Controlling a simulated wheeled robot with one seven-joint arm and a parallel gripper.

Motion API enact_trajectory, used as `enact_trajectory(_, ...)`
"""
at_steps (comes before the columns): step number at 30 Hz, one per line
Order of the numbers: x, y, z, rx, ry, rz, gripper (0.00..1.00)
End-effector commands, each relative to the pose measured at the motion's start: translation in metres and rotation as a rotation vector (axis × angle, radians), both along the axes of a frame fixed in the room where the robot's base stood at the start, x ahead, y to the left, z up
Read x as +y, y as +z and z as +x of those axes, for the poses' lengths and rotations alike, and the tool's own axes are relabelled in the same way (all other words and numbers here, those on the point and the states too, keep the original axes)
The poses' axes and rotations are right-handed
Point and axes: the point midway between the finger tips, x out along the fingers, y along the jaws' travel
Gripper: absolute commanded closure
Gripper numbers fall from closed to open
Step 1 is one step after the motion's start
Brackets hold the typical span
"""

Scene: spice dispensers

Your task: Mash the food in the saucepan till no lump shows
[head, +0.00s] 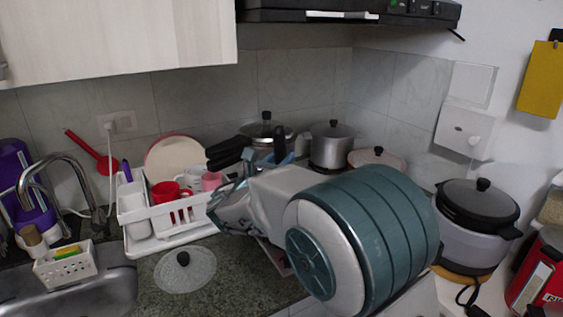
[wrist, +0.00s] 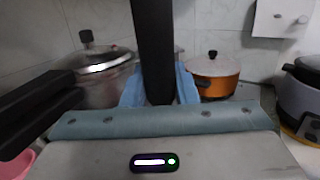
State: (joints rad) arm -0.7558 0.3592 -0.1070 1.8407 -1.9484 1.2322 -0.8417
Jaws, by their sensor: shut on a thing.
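My gripper (wrist: 160,88) is shut on an upright black handle (wrist: 154,45), its blue fingers on either side of it. In the head view, the top of the black handle (head: 279,142) shows behind my arm, and my gripper (head: 283,159) is mostly hidden. The handle's lower end is out of sight, so I cannot tell whether it is a masher or what it touches. No open saucepan and no food show in either view. An orange pot (wrist: 214,78) with its lid on stands behind my gripper to the right.
A lidded steel pressure cooker (wrist: 100,88) with a black handle stands at the back left. A tall steel pot (head: 331,148) stands beside it. A white dish rack (head: 150,243), a glass lid (head: 185,272) and a sink lie left. A rice cooker (head: 470,240) stands right.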

Motion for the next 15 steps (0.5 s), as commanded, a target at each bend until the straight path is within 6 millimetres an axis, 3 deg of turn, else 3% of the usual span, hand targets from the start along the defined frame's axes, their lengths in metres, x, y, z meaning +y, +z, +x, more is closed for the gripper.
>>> enact_trajectory(8,0.0,0.001,0.0,-0.001,0.0,0.001,1.0)
enact_trajectory(15,0.001,0.022,-0.002,-0.001,0.0,0.001,1.0)
